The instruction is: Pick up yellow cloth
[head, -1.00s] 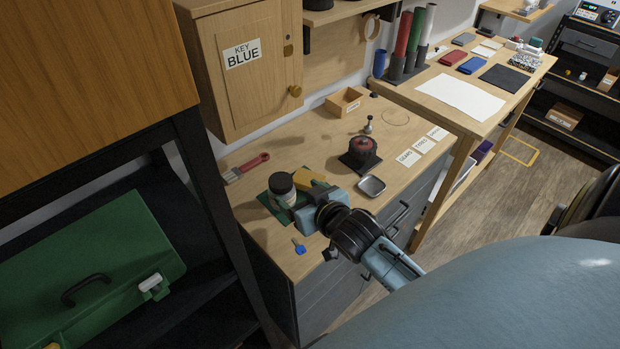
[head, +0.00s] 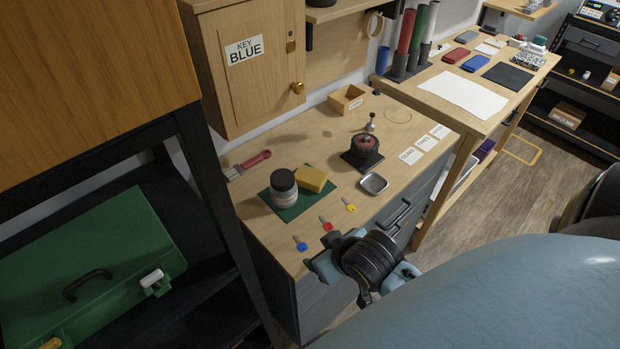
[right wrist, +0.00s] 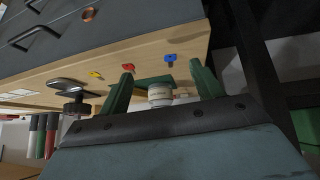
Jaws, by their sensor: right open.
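The yellow cloth (head: 312,179), a thick folded block in shape, lies at the back right of a green mat (head: 289,213) on the wooden bench. A jar with a dark lid (head: 284,188) stands on the mat just left of it. My right gripper (head: 324,264) is at the bench's front edge, nearer to me than the mat and apart from the cloth. In the right wrist view its green fingers (right wrist: 162,68) are spread and empty, with the jar (right wrist: 160,94) beyond them. I cannot make out the cloth there. My left gripper is not in view.
Blue (head: 301,245), red (head: 327,225) and yellow (head: 349,205) keys lie along the front of the bench. A metal dish (head: 373,184) and a dark red-topped object (head: 363,148) stand right of the cloth. A brush (head: 247,165) lies behind left.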

